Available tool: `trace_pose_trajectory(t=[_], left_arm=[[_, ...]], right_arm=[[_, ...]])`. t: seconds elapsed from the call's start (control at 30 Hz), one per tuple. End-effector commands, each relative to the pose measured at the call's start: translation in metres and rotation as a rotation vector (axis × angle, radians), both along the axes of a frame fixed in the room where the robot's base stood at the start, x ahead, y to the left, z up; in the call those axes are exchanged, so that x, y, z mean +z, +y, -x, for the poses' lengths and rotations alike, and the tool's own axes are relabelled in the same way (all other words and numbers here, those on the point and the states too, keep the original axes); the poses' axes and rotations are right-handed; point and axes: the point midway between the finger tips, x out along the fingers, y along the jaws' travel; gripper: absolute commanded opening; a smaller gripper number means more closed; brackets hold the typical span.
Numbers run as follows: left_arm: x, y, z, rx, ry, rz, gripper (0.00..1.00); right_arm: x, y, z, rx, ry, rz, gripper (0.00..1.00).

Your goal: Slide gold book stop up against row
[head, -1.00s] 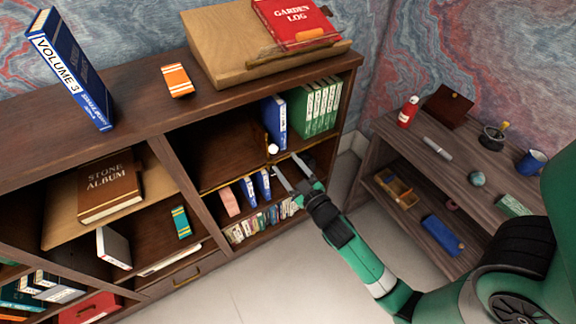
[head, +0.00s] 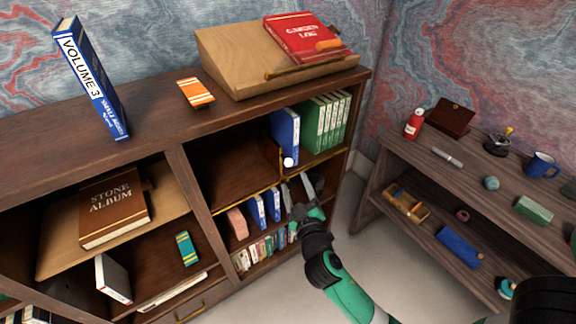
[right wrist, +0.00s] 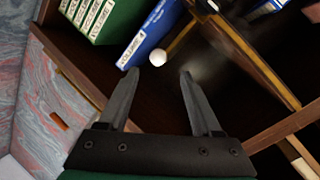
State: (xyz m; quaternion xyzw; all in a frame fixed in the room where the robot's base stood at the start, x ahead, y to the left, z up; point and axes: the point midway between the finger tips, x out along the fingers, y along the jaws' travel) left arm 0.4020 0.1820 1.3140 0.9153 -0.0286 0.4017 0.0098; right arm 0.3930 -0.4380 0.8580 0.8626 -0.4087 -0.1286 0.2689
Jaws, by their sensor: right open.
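The gold book stop (head: 281,158), a thin upright piece with a white ball knob (head: 288,162), stands on the upper shelf just left of the row. The row is a blue volume (head: 286,134) and several green books (head: 325,120). In the right wrist view the gold stop (right wrist: 181,38) and white knob (right wrist: 157,57) lie beside the blue volume (right wrist: 152,36); whether they touch is unclear. My right gripper (head: 295,182) is open and empty in front of the shelf, just below the knob. In the right wrist view the knob shows between its fingertips (right wrist: 159,72). My left gripper is out of view.
The shelf left of the stop is bare (head: 230,165). A gold-trimmed shelf edge (head: 245,198) runs in front. Smaller books (head: 256,208) stand on the shelf below. A low side table (head: 470,190) with small objects stands to the right.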

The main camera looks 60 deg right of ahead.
Motion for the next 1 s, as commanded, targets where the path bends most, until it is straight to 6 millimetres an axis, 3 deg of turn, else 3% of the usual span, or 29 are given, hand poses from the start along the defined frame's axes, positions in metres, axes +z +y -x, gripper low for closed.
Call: trace_pose_trajectory(t=[0.2,0.4,0.77,1.0], left_arm=[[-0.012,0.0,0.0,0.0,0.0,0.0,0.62],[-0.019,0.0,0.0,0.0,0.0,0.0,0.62],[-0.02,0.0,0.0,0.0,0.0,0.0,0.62],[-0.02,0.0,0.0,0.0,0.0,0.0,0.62]], right_arm=[[-0.002,-0.04,-0.031,-0.004,-0.003,0.002,0.66],[-0.002,-0.066,-0.052,-0.002,-0.001,0.001,0.66],[0.0,-0.073,-0.059,0.0,0.0,0.0,0.66],[0.0,-0.073,-0.058,0.0,0.0,0.0,0.25]])
